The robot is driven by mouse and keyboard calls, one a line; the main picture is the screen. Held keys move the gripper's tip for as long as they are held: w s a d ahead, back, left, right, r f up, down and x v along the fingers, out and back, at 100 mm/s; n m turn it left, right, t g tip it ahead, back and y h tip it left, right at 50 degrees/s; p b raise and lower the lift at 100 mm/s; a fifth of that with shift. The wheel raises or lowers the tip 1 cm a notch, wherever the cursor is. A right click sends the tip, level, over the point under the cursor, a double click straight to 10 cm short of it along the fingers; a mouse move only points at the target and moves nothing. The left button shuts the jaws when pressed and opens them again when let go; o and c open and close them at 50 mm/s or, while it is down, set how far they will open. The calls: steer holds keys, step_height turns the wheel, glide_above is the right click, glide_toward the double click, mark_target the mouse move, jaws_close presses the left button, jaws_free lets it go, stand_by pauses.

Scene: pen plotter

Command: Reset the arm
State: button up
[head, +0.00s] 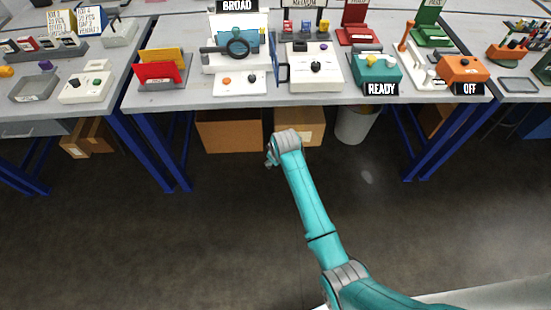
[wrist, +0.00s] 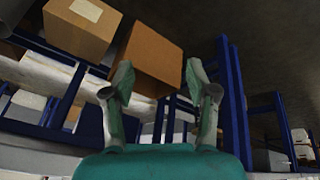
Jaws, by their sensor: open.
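My teal arm reaches up from the bottom of the head view, over the dark floor. Its end with my gripper (head: 271,156) is in front of the table's front edge, below the tabletop level in the picture. In the wrist view my gripper (wrist: 159,88) shows its two fingers spread apart, open, with nothing between them that it holds. A cardboard box lies beyond the fingers in that view, apart from them. In the head view the fingers are small and partly hidden by the wrist.
The middle table (head: 190,100) bears a white device labelled BROAD (head: 238,82), a teal box labelled READY (head: 376,71) and an orange box labelled OFF (head: 461,69). Blue legs (head: 151,152), cardboard boxes (head: 229,133) and a white bin (head: 356,125) stand beneath. The floor around the arm is clear.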

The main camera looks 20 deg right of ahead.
steer(key=shift+s+f, duration=0.1)
stand_by(0.3)
steer(key=s+a+f+m+t, duration=0.1)
steer(key=s+f+t, duration=0.15)
steer(key=s, duration=0.75)
steer(key=s+f+m+t, duration=0.1)
steer(key=s+f, duration=0.2)
steer(key=s, duration=0.7)
steer(key=s+r+t, duration=0.1)
steer(key=s+r, duration=0.2)
steer(key=s, duration=0.4)
steer(key=s+r+t, duration=0.2)
steer(key=s+r, duration=0.1)
steer(key=s, duration=0.4)
steer(key=s+r+m+t, duration=0.1)
steer(key=s+r+t, duration=0.1)
steer(key=s+r, duration=0.5)
steer(key=s+r+m+t, duration=0.1)
steer(key=s+r+t, duration=0.1)
steer(key=s+r, duration=0.6)
step_height(320, 180, up, 7)
steer(key=shift+s+a+r, duration=0.1)
steer(key=shift+s+a, duration=0.05)
steer(key=shift+a, duration=0.25)
